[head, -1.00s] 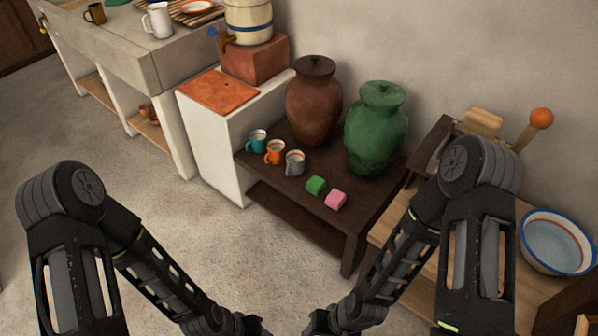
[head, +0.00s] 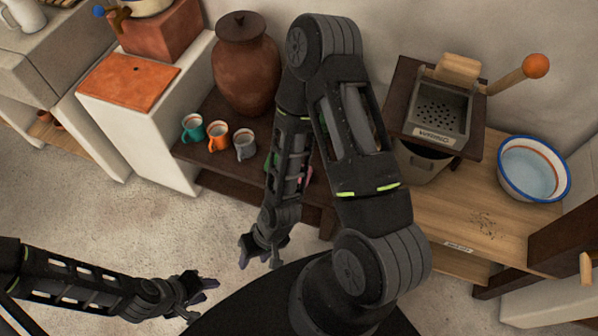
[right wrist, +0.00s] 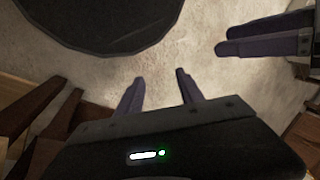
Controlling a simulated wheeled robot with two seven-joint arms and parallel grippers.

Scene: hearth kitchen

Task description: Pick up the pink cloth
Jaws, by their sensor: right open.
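The pink cloth (head: 306,175) is on the dark low table, mostly hidden behind my right arm; only a small pink patch shows. In the head view my right gripper (head: 259,260) hangs in front of the table, over the floor, open and empty, apart from the cloth. Its two fingers also show spread in the right wrist view (right wrist: 160,82), with bare floor beyond and no cloth. My left gripper (head: 200,298) is low at the left, over the floor, with its fingers apart and empty, far from the cloth.
Three mugs, teal (head: 193,128), orange (head: 217,137) and grey (head: 244,145), and a brown jar (head: 246,70) stand on the dark table (head: 190,155). A basin (head: 534,168) stands on the wooden bench at right.

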